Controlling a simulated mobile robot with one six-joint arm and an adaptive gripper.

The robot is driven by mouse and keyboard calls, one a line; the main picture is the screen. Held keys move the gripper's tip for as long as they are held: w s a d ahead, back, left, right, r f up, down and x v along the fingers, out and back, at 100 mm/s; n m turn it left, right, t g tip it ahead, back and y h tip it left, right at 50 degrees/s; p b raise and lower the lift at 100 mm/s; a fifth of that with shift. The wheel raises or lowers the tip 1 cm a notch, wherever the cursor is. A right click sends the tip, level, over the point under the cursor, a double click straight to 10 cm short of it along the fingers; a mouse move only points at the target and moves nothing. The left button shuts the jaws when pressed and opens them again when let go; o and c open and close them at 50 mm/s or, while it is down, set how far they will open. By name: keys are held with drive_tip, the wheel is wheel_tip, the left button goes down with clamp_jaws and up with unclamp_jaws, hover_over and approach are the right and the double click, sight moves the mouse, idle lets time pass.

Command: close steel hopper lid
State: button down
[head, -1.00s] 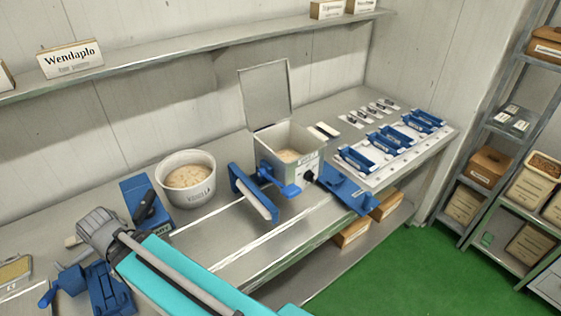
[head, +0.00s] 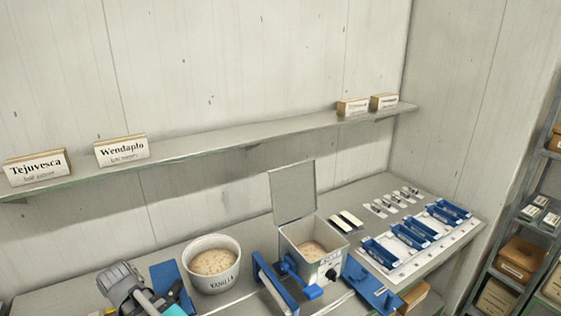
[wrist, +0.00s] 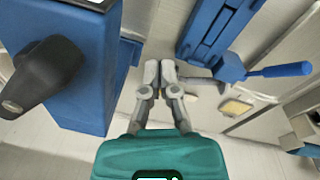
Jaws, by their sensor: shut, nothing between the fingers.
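The steel hopper (head: 313,250) stands on the bench right of centre in the head view, with pale grainy filling inside. Its flat square lid (head: 293,190) stands open, nearly upright at the hopper's back edge. My arm shows at the bottom left of the head view, well left of the hopper, and its fingertips are hidden there. In the wrist view my gripper (wrist: 160,68) is shut and empty, its fingertips together. The hopper and lid are not in the wrist view.
A white tub labelled Vanilla (head: 212,262) stands between my arm and the hopper. A blue block with a black handle (wrist: 75,75) is close left of my gripper. Blue trays (head: 410,235) lie to the right. A shelf (head: 235,140) with name signs runs above.

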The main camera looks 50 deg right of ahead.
sight(167, 286)
drive_tip(key=w+d+r+h, duration=0.1)
drive_tip(key=d, duration=0.2)
drive_tip(key=w+d+r+h+p, duration=0.1)
drive_tip(key=w+d, duration=0.1)
drive_tip(key=d, duration=0.1)
drive_tip(key=w+d+r+m, duration=0.1)
drive_tip(key=d, duration=0.3)
drive_tip(key=shift+w+r+g+h+p, duration=0.25)
drive_tip(key=shift+w+g+h+p, duration=0.05)
drive_tip(key=shift+w+h+p, duration=0.1)
drive_tip(key=w+d+r+m+g+h, duration=0.1)
drive_tip(key=d+r, duration=0.5)
drive_tip(key=d, duration=0.8)
drive_tip(key=d+r+m+g+h, duration=0.3)
drive_tip(key=d+r+g+h, duration=0.3)
drive_tip(key=d, duration=0.9)
drive_tip(key=w+d+r+m+g+h+p, duration=0.1)
drive_tip(key=d+r, duration=0.5)
drive_tip(key=d, duration=0.9)
drive_tip(key=m+g+h, duration=0.1)
drive_tip(key=g+h, duration=0.1)
drive_tip(key=shift+w+r+h, duration=0.3)
drive_tip(key=shift+w+r, duration=0.05)
drive_tip(key=shift+d, duration=0.1)
